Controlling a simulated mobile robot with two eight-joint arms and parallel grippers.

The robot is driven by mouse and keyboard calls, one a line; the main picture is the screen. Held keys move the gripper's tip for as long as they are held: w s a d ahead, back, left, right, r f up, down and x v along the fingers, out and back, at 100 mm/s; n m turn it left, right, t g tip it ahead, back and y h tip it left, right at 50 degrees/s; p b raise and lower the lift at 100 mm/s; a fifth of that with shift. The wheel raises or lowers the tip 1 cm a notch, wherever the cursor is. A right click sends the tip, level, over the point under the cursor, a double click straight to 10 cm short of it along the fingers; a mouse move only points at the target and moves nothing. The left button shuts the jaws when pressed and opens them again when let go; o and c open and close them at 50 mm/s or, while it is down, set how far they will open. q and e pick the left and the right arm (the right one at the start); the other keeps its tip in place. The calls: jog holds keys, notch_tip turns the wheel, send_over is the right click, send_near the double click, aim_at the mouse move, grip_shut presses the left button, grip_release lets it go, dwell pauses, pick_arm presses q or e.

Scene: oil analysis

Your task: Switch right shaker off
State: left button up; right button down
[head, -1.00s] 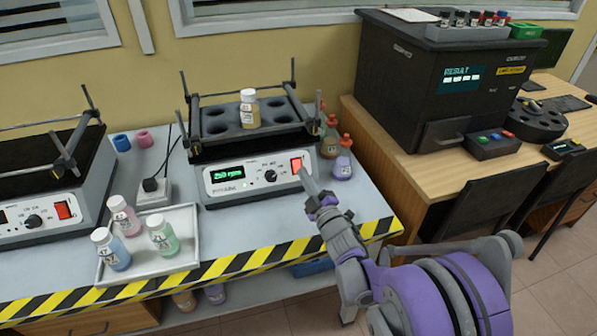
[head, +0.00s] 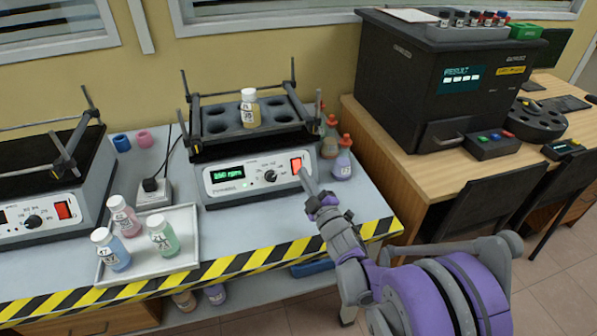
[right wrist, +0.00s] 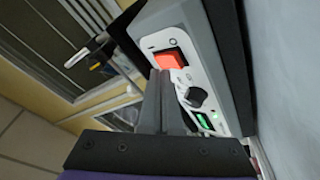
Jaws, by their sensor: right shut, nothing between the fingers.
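The right shaker (head: 215,190) stands on the bench with its green display (head: 227,172) lit. A bottle with yellow liquid (head: 250,107) stands on its black platform, which has several round wells. The red switch (head: 296,165) is at the right end of its front panel. My right gripper (head: 303,174) is shut and empty, its tips at or just before the switch; contact cannot be told. In the right wrist view the shut fingers (right wrist: 160,78) point at the red switch (right wrist: 168,59), beside the black knob (right wrist: 196,97). My left gripper is not in view.
A left shaker (head: 40,215) stands at the left. A white tray (head: 190,250) with several bottles lies in front, beside a power socket (head: 152,190). Several bottles (head: 342,160) stand right of the right shaker. A black analyser (head: 405,95) is on the wooden desk.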

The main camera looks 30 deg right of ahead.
jog(key=shift+w, duration=0.1)
dwell(0.5)
jog(key=shift+w+f, duration=0.25)
jog(key=shift+w+d+f, duration=0.1)
jog(key=shift+w+f, duration=0.05)
jog(key=shift+w, duration=0.1)
dwell(0.7)
jog(key=shift+s, duration=0.15)
jog(key=shift+s+r, duration=0.4)
jog(key=shift+s, duration=0.05)
jog(key=s+r, duration=0.1)
jog(key=s+r+p, duration=0.1)
jog(key=s+a+r+p, duration=0.1)
jog(key=s, duration=0.1)
jog(key=shift+a, duration=0.1)
dwell(0.5)
dwell(0.4)
